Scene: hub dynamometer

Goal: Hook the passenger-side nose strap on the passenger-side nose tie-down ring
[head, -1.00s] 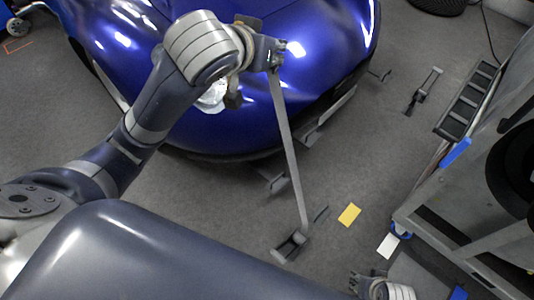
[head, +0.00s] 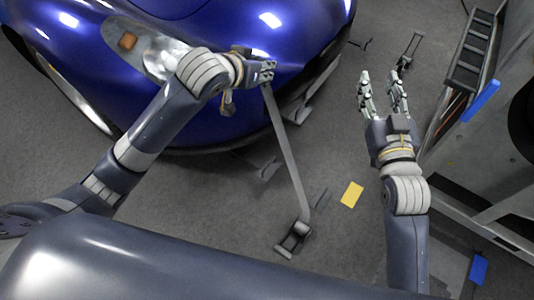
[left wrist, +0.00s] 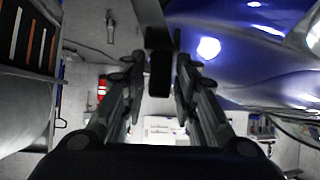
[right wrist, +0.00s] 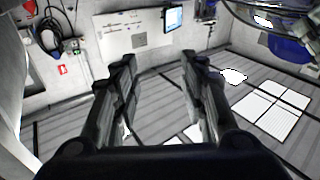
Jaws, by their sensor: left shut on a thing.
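My left gripper (head: 268,72) is shut on the upper end of a grey strap (head: 284,140), close in front of the blue car's nose (head: 215,115). The strap runs taut down to a dark ratchet-like floor anchor (head: 293,238). In the left wrist view, the strap (left wrist: 147,12) leads to a dark block, likely its hook end (left wrist: 160,75), between the fingers. My right gripper (head: 383,95) is open and empty, right of the car; its fingers also stand apart in the right wrist view (right wrist: 160,95). I cannot make out the tie-down ring for certain.
Grey brackets (head: 312,100) jut out under the nose. Another floor fitting (head: 408,50) lies at the upper right. A metal frame with a slotted dark tray (head: 470,50) stands at the right.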

